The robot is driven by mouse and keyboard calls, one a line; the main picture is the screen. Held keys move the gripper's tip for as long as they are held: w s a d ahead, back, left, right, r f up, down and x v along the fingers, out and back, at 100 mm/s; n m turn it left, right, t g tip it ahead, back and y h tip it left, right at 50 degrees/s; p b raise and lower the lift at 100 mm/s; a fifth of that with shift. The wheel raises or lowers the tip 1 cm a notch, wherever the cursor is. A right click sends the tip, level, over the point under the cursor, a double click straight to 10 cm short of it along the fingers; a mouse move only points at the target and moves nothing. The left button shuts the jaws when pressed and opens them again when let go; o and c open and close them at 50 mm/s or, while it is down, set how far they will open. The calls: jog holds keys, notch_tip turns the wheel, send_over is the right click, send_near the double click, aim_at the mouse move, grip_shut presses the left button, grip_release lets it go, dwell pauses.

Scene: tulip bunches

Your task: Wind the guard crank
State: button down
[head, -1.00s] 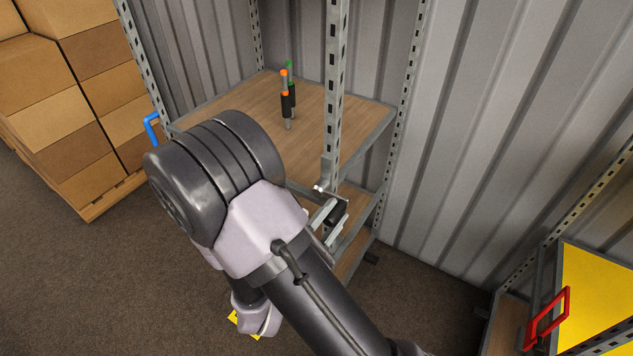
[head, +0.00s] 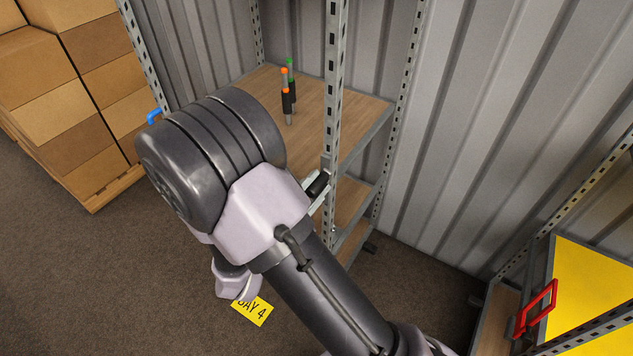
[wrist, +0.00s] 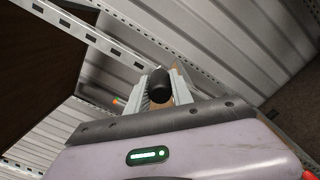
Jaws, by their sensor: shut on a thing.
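The guard crank's black grip (head: 318,184) shows at the front post of the wooden-shelved rack, just right of my arm. My gripper (head: 314,191) is there, with most of it hidden behind my own arm. In the wrist view, the black grip (wrist: 159,87) sits between the two pale ridged fingers of my gripper (wrist: 161,92), which are shut on it. The crank's metal arm and pivot are not clearly visible now.
Two pen-like tools with orange and green tops (head: 288,95) stand on the upper shelf (head: 245,88). A blue handle (head: 154,116) is at the rack's left. Cartons (head: 65,90) are stacked at left. A red handle (head: 535,308) and yellow panel (head: 590,300) are at right.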

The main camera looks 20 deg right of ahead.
jog(key=c, duration=1)
grip_release()
